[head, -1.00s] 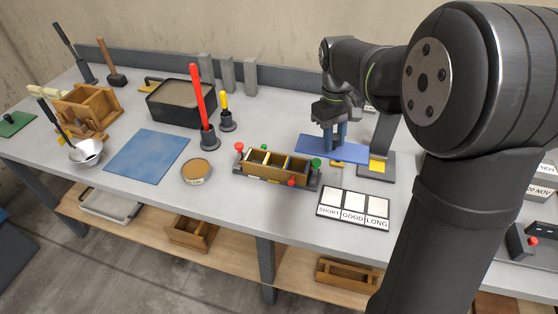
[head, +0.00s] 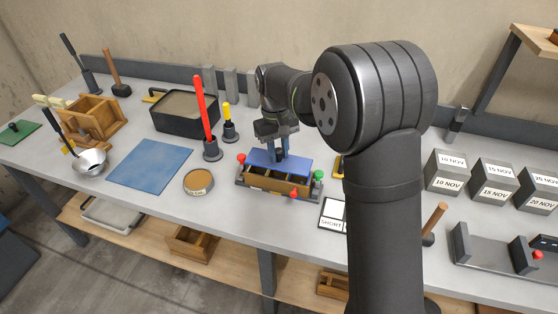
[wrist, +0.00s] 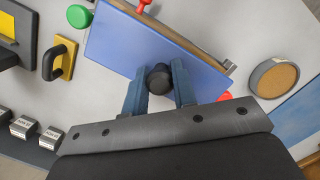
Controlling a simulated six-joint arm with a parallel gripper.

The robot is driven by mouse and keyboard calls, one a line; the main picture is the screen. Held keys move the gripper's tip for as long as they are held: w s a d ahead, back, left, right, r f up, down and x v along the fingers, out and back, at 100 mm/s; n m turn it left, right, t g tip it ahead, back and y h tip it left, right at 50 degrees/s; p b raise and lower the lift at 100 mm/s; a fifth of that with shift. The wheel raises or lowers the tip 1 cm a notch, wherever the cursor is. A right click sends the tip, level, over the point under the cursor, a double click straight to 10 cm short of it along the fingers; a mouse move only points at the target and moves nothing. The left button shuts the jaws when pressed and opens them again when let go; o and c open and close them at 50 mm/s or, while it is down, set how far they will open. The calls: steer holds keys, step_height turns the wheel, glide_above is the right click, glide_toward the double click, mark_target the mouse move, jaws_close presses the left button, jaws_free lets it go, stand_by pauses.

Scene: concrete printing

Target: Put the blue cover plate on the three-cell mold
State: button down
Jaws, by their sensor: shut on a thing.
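My gripper (head: 281,152) is shut on the black knob (wrist: 159,79) of the blue cover plate (head: 296,164). In the wrist view the plate (wrist: 205,75) fills the space under the fingers and hides most of the mold, whose wooden edge (wrist: 178,33) shows beyond it. In the head view the three-cell mold (head: 258,184) stands on the bench, and the plate is over its far side. The front parts of the cells still show. I cannot tell whether the plate touches the mold. Red and green knobs sit at the mold's corners.
A round tan-topped tin (head: 198,181) and a blue mat (head: 150,165) lie to the left. A label card (head: 331,212) lies at the front right. Grey labelled blocks (head: 446,172) stand further right.

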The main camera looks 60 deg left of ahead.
mark_target(279, 160)
steer(key=shift+f, duration=1.85)
steer(key=shift+f, duration=0.1)
steer(key=c, duration=1.2)
jaws_free()
steer(key=shift+o, duration=0.2)
step_height(279, 160, up, 12)
steer(key=a, duration=0.1)
steer(key=shift+a, duration=0.35)
steer(key=f, duration=0.4)
steer(key=d+f, duration=0.1)
steer(key=f, duration=0.6)
steer(key=shift+d+f, duration=0.3)
steer(key=shift+d, duration=0.05)
steer(key=shift+r, duration=1.75)
